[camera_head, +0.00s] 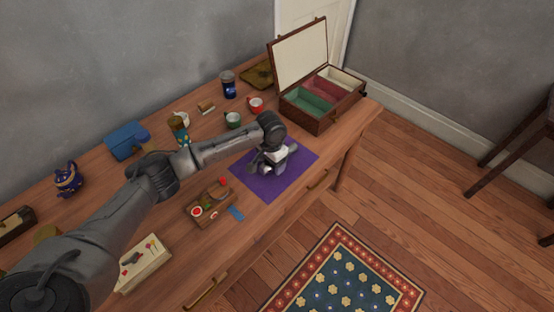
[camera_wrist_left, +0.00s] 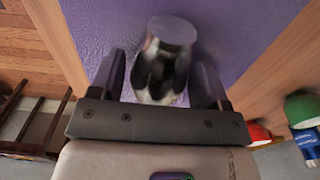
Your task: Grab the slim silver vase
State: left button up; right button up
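The slim silver vase (camera_wrist_left: 170,32) shows in the left wrist view, shiny and a little blurred, between the two dark fingers of my left gripper (camera_wrist_left: 160,72). Narrow gaps show between the vase and the fingers, so the gripper looks open around it. In the head view my left gripper (camera_head: 268,165) is down over the purple mat (camera_head: 265,188); my arm and hand largely hide the vase there. My right gripper is not in view.
An open wooden box (camera_head: 318,118) with lined compartments stands at the back right. A red cup (camera_head: 256,105), a green cup (camera_head: 233,121) and a dark blue jar (camera_head: 228,86) stand behind my arm. A small wooden tray (camera_head: 208,207) lies left of the mat.

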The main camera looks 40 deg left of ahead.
pick_arm(q)
jog(key=c, duration=0.8)
jog(key=shift+r, duration=0.1)
